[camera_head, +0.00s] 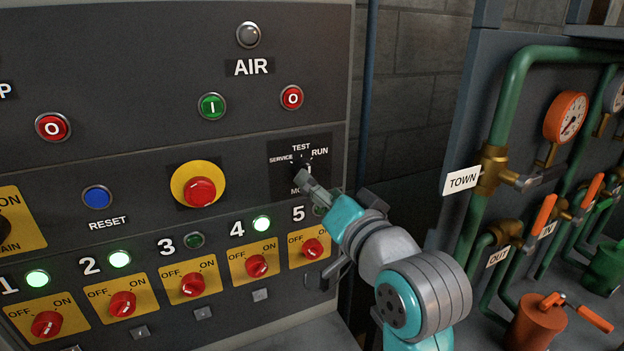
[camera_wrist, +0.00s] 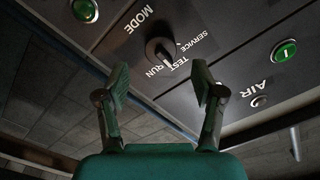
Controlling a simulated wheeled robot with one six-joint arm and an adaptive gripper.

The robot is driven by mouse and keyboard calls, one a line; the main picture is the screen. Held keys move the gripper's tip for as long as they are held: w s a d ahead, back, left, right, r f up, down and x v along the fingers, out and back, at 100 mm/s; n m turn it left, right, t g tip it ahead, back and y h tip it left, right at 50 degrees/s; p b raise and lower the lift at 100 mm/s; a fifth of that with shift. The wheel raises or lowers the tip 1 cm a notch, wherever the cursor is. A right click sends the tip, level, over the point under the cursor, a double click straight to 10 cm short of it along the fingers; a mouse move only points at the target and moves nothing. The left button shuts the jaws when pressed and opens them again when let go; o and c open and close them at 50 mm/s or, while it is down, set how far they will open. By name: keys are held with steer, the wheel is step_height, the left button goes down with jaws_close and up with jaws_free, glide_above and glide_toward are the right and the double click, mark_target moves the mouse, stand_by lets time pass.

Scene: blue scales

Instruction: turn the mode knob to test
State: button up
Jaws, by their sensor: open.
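The mode knob (camera_wrist: 160,50) is a dark knob on the panel, marked SERVICE, TEST and RUN, with MODE on its opposite side. In the wrist view it lies just beyond my gripper (camera_wrist: 161,85), roughly in line with the gap between the fingers. The fingers are apart, with nothing between them. In the head view my gripper (camera_head: 308,182) reaches the mode plate (camera_head: 282,182) from the lower right and hides much of the knob. I see no clear contact.
A yellow-ringed red button (camera_head: 200,191) is left of the mode plate. A row of red OFF/ON switches, including switch 5 (camera_head: 312,249), runs below. Green pipes with valves and gauges (camera_head: 567,116) stand at right. The space before the panel's upper part is clear.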

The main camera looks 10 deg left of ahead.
steer(key=v, duration=0.6)
steer(key=shift+s+d, duration=0.2)
steer(key=shift+s, duration=0.05)
steer(key=s+d+f+m+h, duration=0.1)
steer(key=s+d+f+h, duration=0.2)
steer(key=f, duration=0.7)
steer(key=s+d+f+t+h, duration=0.1)
steer(key=s+d+f, duration=0.4)
steer(key=f, duration=0.5)
steer(key=s+d+f+m+h, duration=0.15)
steer(key=d+f, duration=0.35)
steer(key=f, duration=0.5)
steer(key=s+d+f+n+h, duration=0.1)
steer(key=s+d+f, duration=0.1)
steer(key=s, duration=0.7)
steer(key=s+d+f+n+h, duration=0.1)
steer(key=s+d+f+h, duration=0.1)
steer(key=s, duration=0.8)
steer(key=s+d+f+n+g+h, duration=0.1)
steer(key=s+d+f, duration=0.2)
steer(key=s, duration=0.7)
steer(key=shift+s+d, duration=0.2)
steer(key=shift+d, duration=0.4)
steer(key=shift+f+n+h, duration=0.15)
steer(key=shift+n+h, duration=0.1)
